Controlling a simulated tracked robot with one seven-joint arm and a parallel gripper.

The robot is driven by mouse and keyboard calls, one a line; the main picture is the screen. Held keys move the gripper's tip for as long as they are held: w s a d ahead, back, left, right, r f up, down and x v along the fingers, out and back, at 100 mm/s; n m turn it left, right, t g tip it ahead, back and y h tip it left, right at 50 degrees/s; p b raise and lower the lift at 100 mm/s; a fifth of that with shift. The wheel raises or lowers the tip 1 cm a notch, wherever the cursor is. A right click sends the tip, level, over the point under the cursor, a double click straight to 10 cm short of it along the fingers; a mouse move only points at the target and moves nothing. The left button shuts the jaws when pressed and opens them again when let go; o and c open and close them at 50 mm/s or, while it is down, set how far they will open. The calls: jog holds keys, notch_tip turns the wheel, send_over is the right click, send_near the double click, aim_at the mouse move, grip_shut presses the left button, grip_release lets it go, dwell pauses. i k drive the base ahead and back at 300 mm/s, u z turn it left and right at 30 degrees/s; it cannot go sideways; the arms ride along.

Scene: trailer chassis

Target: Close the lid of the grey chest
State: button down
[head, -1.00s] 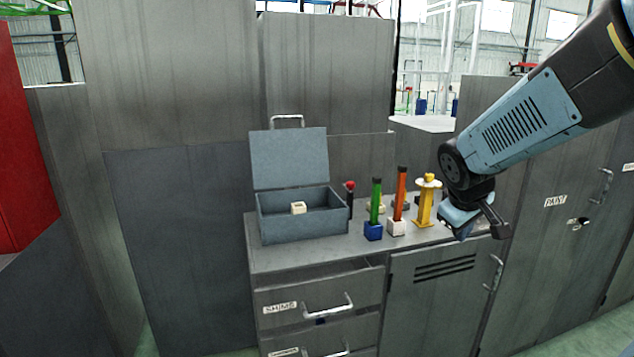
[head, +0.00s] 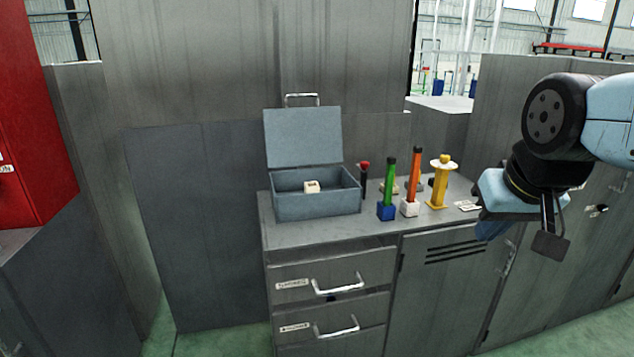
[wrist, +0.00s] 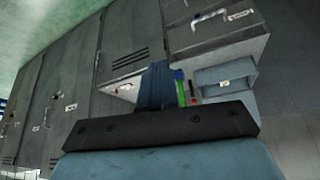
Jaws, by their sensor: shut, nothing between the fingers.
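The grey chest (head: 318,204) stands on the left end of the cabinet top in the head view. Its lid (head: 303,138) is open and stands upright at the back, with a metal handle (head: 302,97) on its upper edge. A small cream block (head: 311,187) lies inside the chest. The chest also shows in the wrist view (wrist: 226,78), right of the finger. My gripper (head: 550,240) is at the right, in front of the cabinet's right end, well apart from the chest. It is shut and empty.
Green (head: 389,182), orange (head: 415,176) and yellow (head: 439,183) upright pieces stand right of the chest, with a red-topped black one (head: 364,176) close beside it. Below are drawers (head: 330,285) with protruding handles. A red cabinet (head: 35,130) is at the far left.

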aim_at(295, 137)
jog(key=u, duration=0.65)
jog(key=i, duration=1.25)
jog(key=z, duration=0.5)
